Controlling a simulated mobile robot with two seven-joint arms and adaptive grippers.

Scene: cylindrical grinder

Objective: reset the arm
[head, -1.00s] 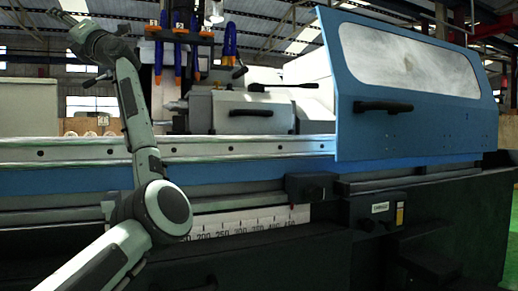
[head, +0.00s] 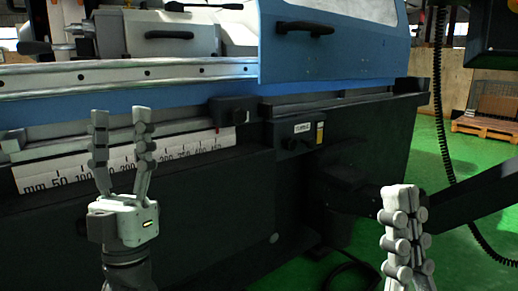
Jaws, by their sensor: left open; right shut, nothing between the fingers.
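My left gripper (head: 122,125) points upward in front of the grinder's millimetre scale (head: 40,174). Its two fingers are apart, with nothing between them. My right gripper (head: 403,200) points upward at the lower right, in front of the machine's dark right end. Its fingers are together and hold nothing. Both grippers appear apart from the machine. The cylindrical grinder (head: 200,235) fills the left and middle of the head view.
The blue sliding door (head: 345,40) with a black handle (head: 305,29) is at the top. A small black box (head: 232,110) sits on the rail. A dark hanging panel (head: 493,40) and coiled cable (head: 440,100) are at right. Green floor (head: 480,255) is open there; a pallet (head: 485,127) lies behind.

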